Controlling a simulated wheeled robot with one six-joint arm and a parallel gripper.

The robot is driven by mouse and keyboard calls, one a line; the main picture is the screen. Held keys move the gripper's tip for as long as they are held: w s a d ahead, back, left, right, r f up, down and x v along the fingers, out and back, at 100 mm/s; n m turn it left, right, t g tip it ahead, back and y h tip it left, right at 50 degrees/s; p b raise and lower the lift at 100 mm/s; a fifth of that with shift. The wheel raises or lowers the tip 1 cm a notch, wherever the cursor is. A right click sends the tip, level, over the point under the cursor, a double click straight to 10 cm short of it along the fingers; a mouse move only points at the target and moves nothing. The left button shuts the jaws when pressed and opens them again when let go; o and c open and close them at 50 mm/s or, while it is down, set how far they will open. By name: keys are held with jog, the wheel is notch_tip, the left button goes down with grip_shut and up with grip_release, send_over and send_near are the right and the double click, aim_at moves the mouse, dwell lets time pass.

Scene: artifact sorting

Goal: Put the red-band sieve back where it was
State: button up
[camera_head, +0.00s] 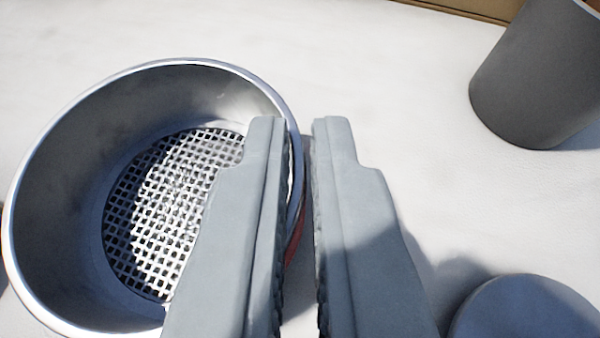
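The red-band sieve (62,135) is a round metal pan with a wire mesh floor, on the left of the view. Its open top faces me and the mesh looks empty. A strip of its red band shows on the outer wall between my fingers. My gripper (303,140) straddles the right wall of the sieve. The left finger overlaps the inside of the pan, and the right finger is outside it. The fingers are a little apart, with a narrow gap between the wall and the right finger. The left finger hides part of the rim and mesh.
A dark grey cylinder (535,80) stands at the upper right. A round blue-grey top (525,312) shows at the lower right, close to the right finger. The pale surface (400,75) between them is clear. A brown edge (470,8) runs along the top right.

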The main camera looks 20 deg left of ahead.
jog(key=o, duration=0.3)
jog(key=shift+r, duration=0.15)
jog(key=v, duration=1.2)
